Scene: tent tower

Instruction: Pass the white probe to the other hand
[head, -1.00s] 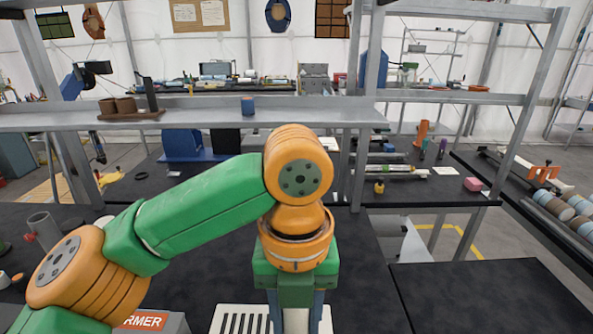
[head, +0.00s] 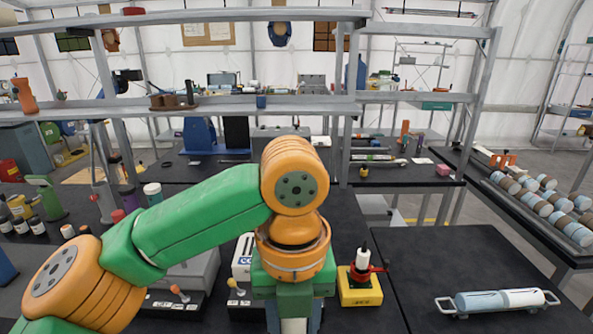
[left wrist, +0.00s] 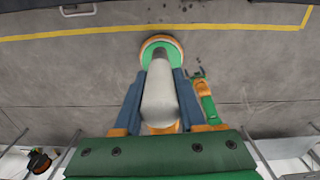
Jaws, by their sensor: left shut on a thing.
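My left gripper (head: 294,326) hangs at the bottom edge of the head view, pointing down. In the left wrist view its two blue fingers (left wrist: 158,100) are shut on the white probe (left wrist: 160,97), a pale smooth cylinder that runs away from the palm. In the head view only a short white piece shows between the fingers; the rest is cut off by the frame.
A black bench has a yellow-based device (head: 360,288) just right of my left gripper. A white-and-blue cylinder with handles (head: 499,300) lies on the right bench. Bottles (head: 20,207) stand at left. A metal shelf (head: 230,105) spans the back. The right bench's middle is clear.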

